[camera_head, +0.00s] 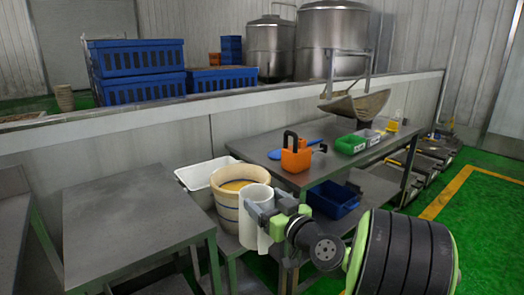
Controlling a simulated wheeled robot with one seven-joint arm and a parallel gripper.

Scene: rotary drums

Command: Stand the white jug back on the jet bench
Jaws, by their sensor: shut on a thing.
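The white jug (256,203) is held roughly upright in my gripper (265,216), which is shut on its right side. The jug overlaps the right part of a cream bucket (227,200) in this view; I cannot tell whether they touch. Its lower part shows below the gripper, and its handle cannot be made out. Two dark grey benches are in view: a bare one (130,212) at the left and a longer one (255,150) behind and to the right. I cannot tell which is the jet bench.
The bucket holds something yellow-orange, beside a white bin (196,176). A blue bin (334,200) sits lower. The left bench top is clear.

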